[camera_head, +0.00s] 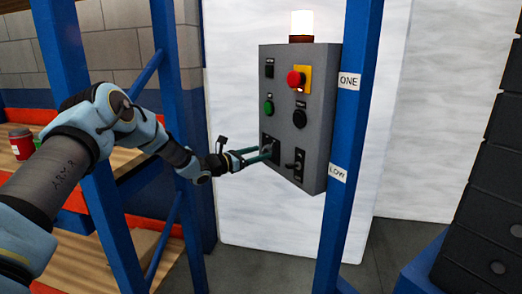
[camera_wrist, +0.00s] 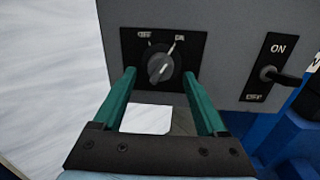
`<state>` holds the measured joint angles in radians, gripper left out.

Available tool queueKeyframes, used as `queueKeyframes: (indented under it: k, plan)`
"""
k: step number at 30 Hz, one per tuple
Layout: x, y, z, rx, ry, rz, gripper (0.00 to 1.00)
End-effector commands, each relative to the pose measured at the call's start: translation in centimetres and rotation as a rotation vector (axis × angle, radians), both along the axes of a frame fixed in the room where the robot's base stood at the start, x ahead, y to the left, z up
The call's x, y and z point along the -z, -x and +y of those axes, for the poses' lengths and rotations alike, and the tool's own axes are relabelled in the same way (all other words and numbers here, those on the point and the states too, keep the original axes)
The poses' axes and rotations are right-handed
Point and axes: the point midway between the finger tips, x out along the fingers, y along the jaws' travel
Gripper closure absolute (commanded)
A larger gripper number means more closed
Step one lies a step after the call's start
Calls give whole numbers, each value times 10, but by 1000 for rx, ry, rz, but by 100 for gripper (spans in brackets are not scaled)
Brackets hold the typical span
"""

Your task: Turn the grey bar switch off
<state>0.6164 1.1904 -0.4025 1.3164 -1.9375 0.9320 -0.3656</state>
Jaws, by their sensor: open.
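The grey bar switch (camera_wrist: 161,66) is a round dark knob with a light grey bar, on a black plate marked OFF at upper left and ON at upper right. Its bar slants up to the right, toward the ON mark. My gripper (camera_wrist: 159,74) is open, with one green finger on each side of the knob in the wrist view. I cannot tell whether the fingers touch it. In the head view my gripper (camera_head: 266,153) reaches the lower left of the grey panel box (camera_head: 318,130), and its fingers partly hide the switch.
A black lever switch (camera_wrist: 270,74) marked ON sits close to the right of the knob. Higher on the panel are a red button (camera_head: 295,79), a green button (camera_head: 268,107) and a black knob (camera_head: 299,118). Blue posts (camera_head: 345,130) stand beside the panel and my arm.

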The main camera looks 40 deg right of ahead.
Motion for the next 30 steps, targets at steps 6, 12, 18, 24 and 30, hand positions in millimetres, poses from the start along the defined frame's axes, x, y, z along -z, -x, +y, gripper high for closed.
queueKeyframes:
  k: [6, 12, 18, 24, 30]
  plan:
    - [0, 2, -14, -1, 0, 0, 25]
    - [0, 2, -15, -1, -1, 0, 25]
    - [0, 2, -15, 0, -1, 0, 40]
    - [0, 2, -15, 0, -1, 0, 62]
    - [0, 2, -15, 0, -1, 0, 85]
